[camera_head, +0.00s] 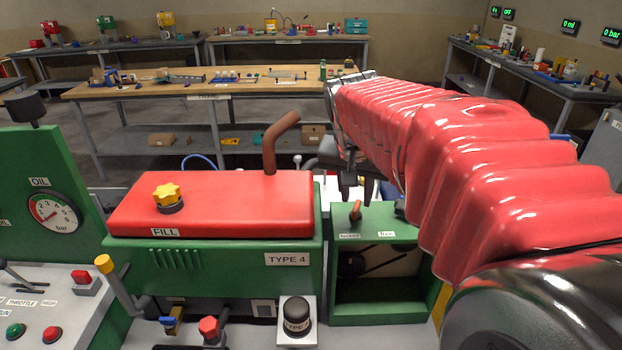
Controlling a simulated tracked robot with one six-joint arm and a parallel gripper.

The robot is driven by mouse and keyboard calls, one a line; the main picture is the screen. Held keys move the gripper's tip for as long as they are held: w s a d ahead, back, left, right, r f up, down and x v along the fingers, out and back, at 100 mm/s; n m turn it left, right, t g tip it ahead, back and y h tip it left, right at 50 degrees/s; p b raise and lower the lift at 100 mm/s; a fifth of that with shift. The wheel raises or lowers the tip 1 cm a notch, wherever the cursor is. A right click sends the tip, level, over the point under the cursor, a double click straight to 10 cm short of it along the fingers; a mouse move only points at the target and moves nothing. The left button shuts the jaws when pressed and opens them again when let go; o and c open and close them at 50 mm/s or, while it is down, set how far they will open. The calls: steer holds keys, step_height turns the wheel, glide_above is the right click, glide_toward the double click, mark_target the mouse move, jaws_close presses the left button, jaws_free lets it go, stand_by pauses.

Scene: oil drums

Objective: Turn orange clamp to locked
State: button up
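The orange clamp (355,211) is a small lever on top of a green open-fronted box (376,312), right of the red-topped machine. It stands nearly upright with a slight tilt. Two small white labels sit on the box edge below it. The right one (386,234) seems to read "free"; the left one (349,236) is too small to read surely. My gripper (357,192) points down just above the clamp, with its two dark fingers apart. The clamp shows below the gap between them; I cannot tell whether they touch it.
A red-topped green machine (222,200) with a yellow fill cap (168,194) and a brown upright pipe (275,145) stands left of the gripper. A black knob (297,315) and red valve (210,328) are in front. Workbenches (206,92) stand behind. My red-sleeved arm covers the right side.

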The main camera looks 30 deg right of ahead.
steer(key=v, duration=1)
steer(key=shift+s+f, duration=0.1)
steer(key=shift+f, duration=0.05)
